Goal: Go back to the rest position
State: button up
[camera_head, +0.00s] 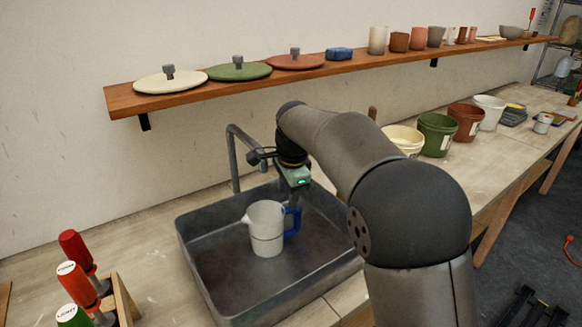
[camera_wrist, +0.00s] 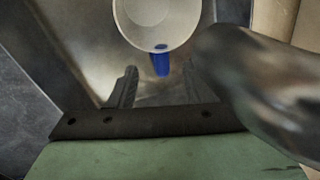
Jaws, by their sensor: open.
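My gripper (camera_wrist: 160,85) is open in the wrist view, its two dark fingers apart. A white pitcher (camera_head: 266,228) with a blue handle (camera_head: 292,222) stands upright in the dark grey sink (camera_head: 205,267). In the wrist view the pitcher (camera_wrist: 158,22) shows from above, and its blue handle (camera_wrist: 161,63) points between the fingers. I cannot tell whether the fingers touch the handle. In the head view my gripper is just above and behind the handle, and its fingertips are mostly hidden. My arm covers part of the sink's right side.
A grey faucet (camera_head: 234,160) rises behind the sink, close to my wrist. A wooden shelf (camera_head: 222,88) above holds lids and cups. Several buckets, including a green one (camera_head: 437,134), stand on the bench at right. Red-handled tools (camera_head: 78,250) stand at front left.

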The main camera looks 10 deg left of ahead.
notch_tip(320, 180, up, 9)
jog(key=s+d, duration=0.1)
jog(key=s+d+f+n, duration=0.2)
jog(key=s+d, duration=0.2)
jog(key=d, duration=0.4)
jog(key=s+d+f+n, duration=0.15)
jog(key=s+d, duration=0.25)
jog(key=d, duration=0.5)
jog(key=s+d+f+n, duration=0.2)
jog(key=s+d+f, duration=0.2)
jog(key=s, duration=0.3)
jog(key=s+d+f+n+g+h, duration=0.1)
jog(key=s+d+f+n, duration=0.1)
jog(key=s+d+f, duration=0.2)
jog(key=s+d+f+n, duration=0.3)
jog(key=s+d+f, duration=0.1)
jog(key=s, duration=0.6)
jog(key=shift+s+d+f, duration=0.15)
jog(key=shift+d+f, duration=0.05)
jog(key=shift+f, duration=0.05)
